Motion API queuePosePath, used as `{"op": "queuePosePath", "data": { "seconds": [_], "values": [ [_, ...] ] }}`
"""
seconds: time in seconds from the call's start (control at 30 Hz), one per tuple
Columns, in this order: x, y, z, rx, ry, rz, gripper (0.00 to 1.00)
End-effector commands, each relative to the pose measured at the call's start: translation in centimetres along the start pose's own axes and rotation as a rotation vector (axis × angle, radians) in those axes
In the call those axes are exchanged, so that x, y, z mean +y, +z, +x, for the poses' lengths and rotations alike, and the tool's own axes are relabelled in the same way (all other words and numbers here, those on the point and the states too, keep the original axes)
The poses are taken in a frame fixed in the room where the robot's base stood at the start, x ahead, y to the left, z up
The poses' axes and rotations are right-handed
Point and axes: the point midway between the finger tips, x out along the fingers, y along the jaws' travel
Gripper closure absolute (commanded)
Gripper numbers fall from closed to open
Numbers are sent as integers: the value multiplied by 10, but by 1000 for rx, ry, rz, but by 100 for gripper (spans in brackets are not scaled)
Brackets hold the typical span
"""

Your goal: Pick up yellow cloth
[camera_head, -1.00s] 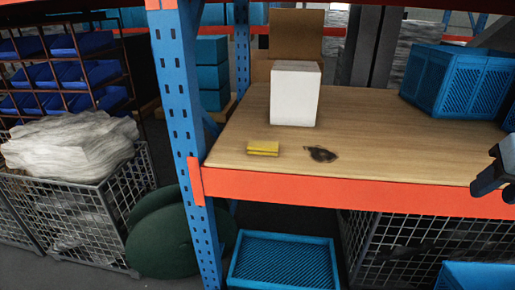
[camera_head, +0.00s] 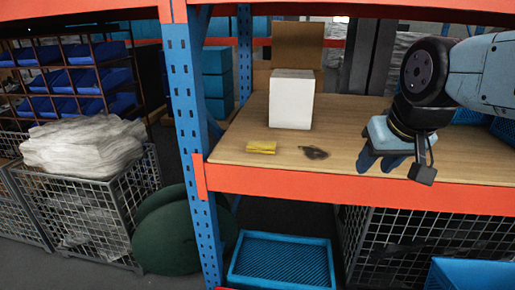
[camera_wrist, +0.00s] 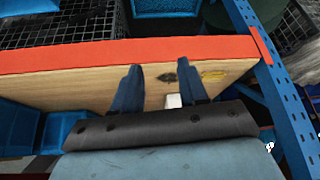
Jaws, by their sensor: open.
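The yellow cloth (camera_head: 261,147) lies folded flat on the wooden shelf near its front left corner, just left of a dark stain. In the wrist view the yellow cloth (camera_wrist: 213,75) shows small, beyond the right finger. My gripper (camera_head: 390,165) is above the right part of the shelf, well to the right of the cloth. In the wrist view the two fingers of my gripper (camera_wrist: 158,90) are spread apart with nothing held between them.
A white box (camera_head: 291,98) stands behind the cloth. A blue upright post (camera_head: 188,130) rises left of it. An orange beam (camera_head: 300,187) edges the shelf front. A dark stain (camera_head: 314,153) lies beside the cloth. A blue crate (camera_head: 281,262) sits below.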

Motion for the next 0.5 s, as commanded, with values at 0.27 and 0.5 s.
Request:
{"op": "queuePosePath", "data": {
  "seconds": [0.27, 0.5],
  "values": [
    [0, -2, 0, -1, -1, -4, 48],
    [-23, -41, -3, -40, -17, -104, 25]
  ]
}}
